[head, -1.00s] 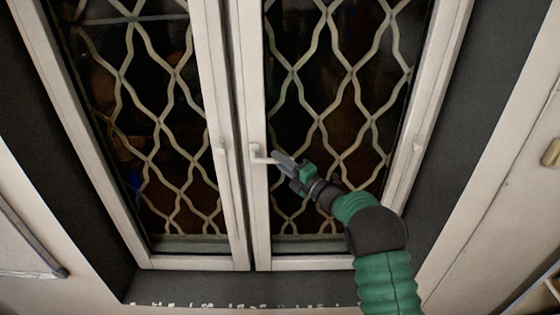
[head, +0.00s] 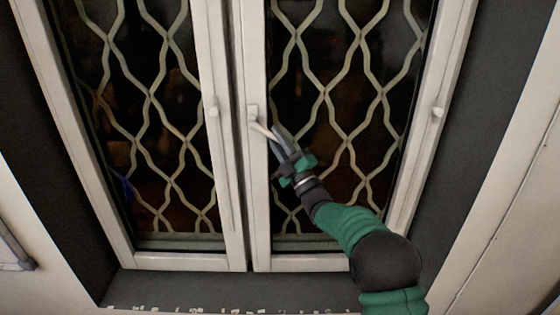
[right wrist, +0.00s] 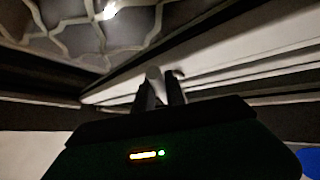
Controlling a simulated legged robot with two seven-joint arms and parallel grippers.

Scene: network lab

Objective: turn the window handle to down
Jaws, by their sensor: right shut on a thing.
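The window handle (head: 260,129) is a small white lever on the inner frame of the right window sash (head: 257,200). It slants down and to the right from its mount. My right gripper (head: 276,134) is shut on the lever's free end, reaching up from the lower right. In the right wrist view the two dark fingers (right wrist: 160,92) close around the pale handle (right wrist: 153,74), with part of it hidden between them. My left gripper is not in view.
A wavy metal grille (head: 345,110) stands behind the dark glass. The dark sill (head: 230,288) runs below.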

